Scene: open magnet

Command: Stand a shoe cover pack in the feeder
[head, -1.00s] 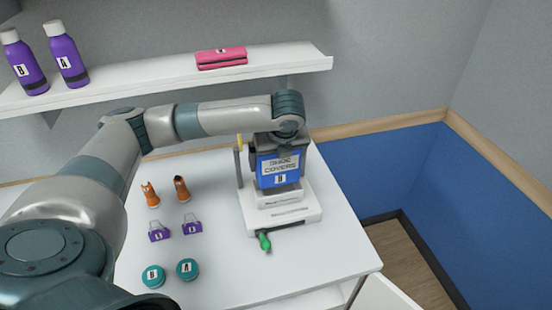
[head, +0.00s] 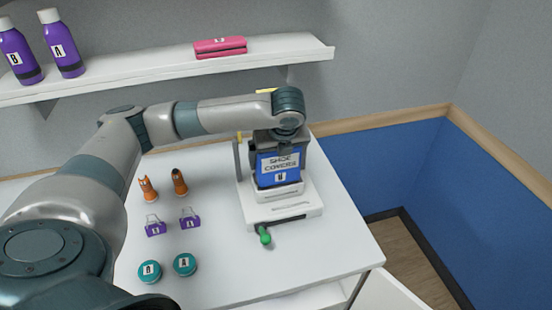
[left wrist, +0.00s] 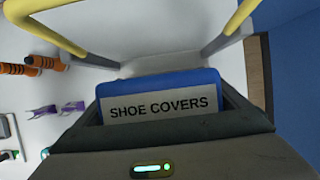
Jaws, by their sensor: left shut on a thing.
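The blue shoe cover pack (head: 278,165) has a white label reading SHOE COVERS and a letter below. My left gripper (head: 281,139) is shut on its upper part, mostly hidden by my arm in the head view. In the left wrist view the pack's top edge (left wrist: 160,84) shows between the dark jaws. The white feeder (head: 255,212) is under the pack, with a green-ended handle (head: 264,235) at its front. The pack looks upright at the feeder's raised middle; I cannot tell whether its bottom touches. My right gripper is in neither current view.
A grey post (head: 238,160) stands left of the pack. On the table's left are orange items (head: 180,182), purple clips (head: 190,219) and teal round tins (head: 185,264). A wall shelf (head: 140,78) above holds purple bottles (head: 64,45) and a pink bundle (head: 220,47).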

